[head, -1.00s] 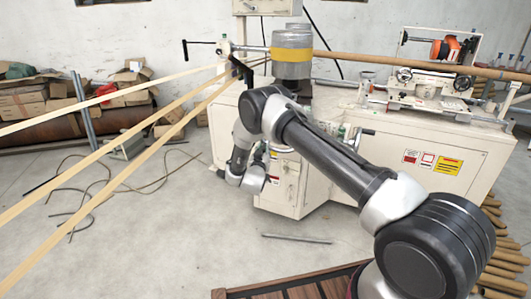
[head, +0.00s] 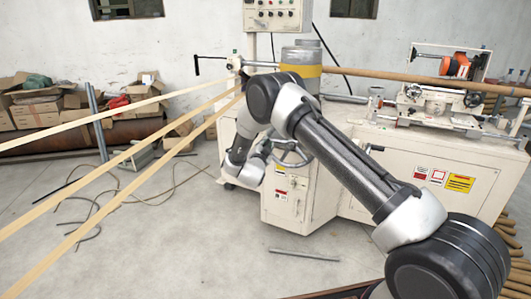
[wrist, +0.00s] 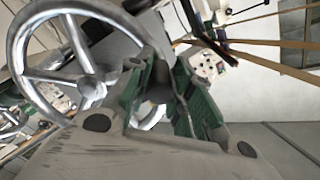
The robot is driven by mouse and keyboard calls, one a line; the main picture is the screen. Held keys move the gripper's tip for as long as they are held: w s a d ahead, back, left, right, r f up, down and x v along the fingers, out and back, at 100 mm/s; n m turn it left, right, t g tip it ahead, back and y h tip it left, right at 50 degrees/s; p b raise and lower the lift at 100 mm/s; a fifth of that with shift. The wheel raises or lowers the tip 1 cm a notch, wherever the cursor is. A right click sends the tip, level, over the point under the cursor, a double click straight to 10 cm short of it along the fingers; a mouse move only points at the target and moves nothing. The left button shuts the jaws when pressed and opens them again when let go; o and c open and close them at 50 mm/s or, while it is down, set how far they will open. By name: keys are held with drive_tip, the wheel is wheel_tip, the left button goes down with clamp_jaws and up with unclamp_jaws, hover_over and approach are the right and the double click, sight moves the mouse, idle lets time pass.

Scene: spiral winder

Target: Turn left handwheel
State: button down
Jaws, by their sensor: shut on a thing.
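A silver spoked handwheel (wrist: 91,92) fills the left of the wrist view, with its hub and several spokes showing. In the head view, part of a silver handwheel (head: 294,162) shows on the front of the cream machine, partly hidden behind my arm. My gripper (wrist: 160,75), with green inner pads, overlaps the right side of the wheel in the wrist view. The exact contact is hidden. The gripper's fingers cannot be made out in the head view.
The cream machine body (head: 430,155) stands close ahead and to the right. Tan strips (head: 130,150) run from the left to the winder head.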

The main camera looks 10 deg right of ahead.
sight(272, 132)
drive_tip(key=r+m, duration=0.1)
drive_tip(key=m, duration=0.1)
drive_tip(key=d+r+m, duration=0.1)
drive_tip(key=r, duration=0.1)
drive_tip(key=d+r+m, duration=0.1)
drive_tip(key=r+m, duration=0.1)
drive_tip(key=shift+s+r+m, duration=0.1)
drive_tip(key=shift+s+m, duration=0.2)
drive_tip(key=shift+s, duration=0.05)
drive_tip(key=shift+s+d+r+m, duration=0.2)
drive_tip(key=shift+d+r+m, duration=0.3)
drive_tip(key=shift+m, duration=0.3)
drive_tip(key=shift+s+d+r+m, duration=0.2)
drive_tip(key=shift+d+r+m, duration=0.25)
drive_tip(key=shift+m, duration=0.25)
drive_tip(key=shift+s+d+r+m, duration=0.2)
drive_tip(key=shift+d+r+m, duration=0.25)
drive_tip(key=shift+m, duration=0.25)
drive_tip(key=c, duration=1.3)
unclamp_jaws()
drive_tip(key=shift+d, duration=0.1)
drive_tip(key=shift+o, duration=0.2)
drive_tip(key=shift+s, duration=0.1)
drive_tip(key=v, duration=1.2)
